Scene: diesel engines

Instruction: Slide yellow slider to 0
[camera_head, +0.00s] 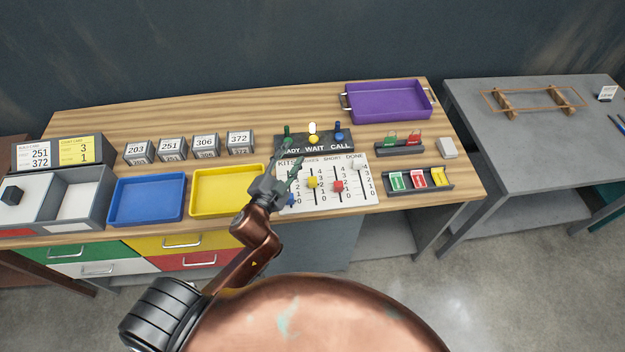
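The white slider panel (364,191) lies at the front of the wooden table, with several slots and printed numbers from 4 down to 0. The yellow slider (313,182) sits partway along its slot, clearly above the 0 end. The red slider (338,186) is to its right, the white slider (358,165) is near the top, and the blue slider (291,201) is low at the left. My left gripper (291,156) reaches over the panel's left side, its fingers apart and empty, left of the yellow slider. It hides part of the panel. My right gripper is not in view.
Behind the panel, a dark box (340,147) carries green, yellow and blue knobs; the lamp above the yellow one glows. A yellow tray (199,213) and blue tray (121,220) lie left. A card holder (450,187) lies right. A purple tray (345,103) stands behind.

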